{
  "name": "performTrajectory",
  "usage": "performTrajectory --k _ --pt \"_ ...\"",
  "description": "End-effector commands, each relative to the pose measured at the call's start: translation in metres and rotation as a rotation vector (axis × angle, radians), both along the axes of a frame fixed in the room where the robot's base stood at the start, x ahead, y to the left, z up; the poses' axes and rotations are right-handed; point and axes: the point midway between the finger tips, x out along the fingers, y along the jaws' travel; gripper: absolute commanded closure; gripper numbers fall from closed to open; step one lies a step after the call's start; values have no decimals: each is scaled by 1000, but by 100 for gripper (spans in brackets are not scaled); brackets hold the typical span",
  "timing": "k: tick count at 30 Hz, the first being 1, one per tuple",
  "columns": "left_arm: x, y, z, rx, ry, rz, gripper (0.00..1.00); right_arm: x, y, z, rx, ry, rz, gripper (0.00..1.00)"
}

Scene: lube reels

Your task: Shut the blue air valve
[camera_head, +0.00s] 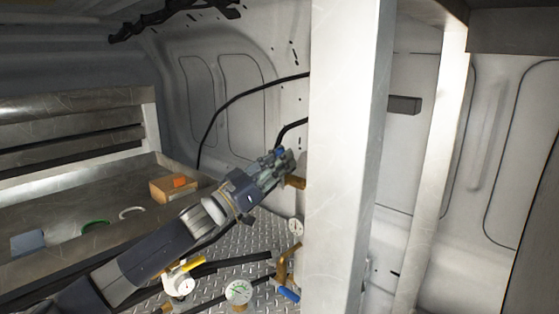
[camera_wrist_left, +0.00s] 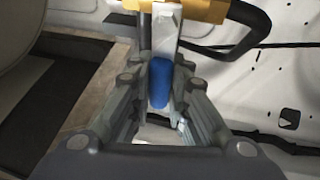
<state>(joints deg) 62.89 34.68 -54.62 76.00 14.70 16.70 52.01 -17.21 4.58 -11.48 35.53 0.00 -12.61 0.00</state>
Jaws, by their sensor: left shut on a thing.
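My left gripper (camera_head: 284,158) reaches up to the edge of the white pillar in the head view, beside a brass fitting (camera_head: 294,182). A bit of blue handle (camera_head: 279,152) shows at its fingers. In the left wrist view the blue valve handle (camera_wrist_left: 160,84) lies between the two fingers of my left gripper (camera_wrist_left: 162,90), and the gripper is shut on it. A brass valve body (camera_wrist_left: 190,9) sits just beyond the handle. A second blue handle (camera_head: 288,294) shows low in the head view, on brass piping below the gripper. My right gripper is not in view.
The white pillar (camera_head: 345,150) stands just right of my left gripper. Gauges (camera_head: 238,292), a yellow handle (camera_head: 190,264) and black hoses lie below over the diamond-plate floor. A metal tray (camera_head: 60,205) with a cardboard box (camera_head: 173,190) is at left.

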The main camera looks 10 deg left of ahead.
Motion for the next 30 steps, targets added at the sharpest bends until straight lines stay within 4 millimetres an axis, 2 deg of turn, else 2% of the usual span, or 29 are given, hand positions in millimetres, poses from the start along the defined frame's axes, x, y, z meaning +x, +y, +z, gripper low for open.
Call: performTrajectory --k 8,9,11,12,23,30 --pt "0 -1 -4 9 -1 2 100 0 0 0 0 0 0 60" --pt "0 -1 -4 9 -1 2 79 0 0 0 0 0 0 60" --pt "0 -1 -4 8 0 1 66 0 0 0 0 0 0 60" --pt "0 -1 -3 7 0 1 63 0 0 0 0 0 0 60" --pt "-2 2 -3 3 -1 1 63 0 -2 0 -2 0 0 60" --pt "-26 27 -18 4 3 2 63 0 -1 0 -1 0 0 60"
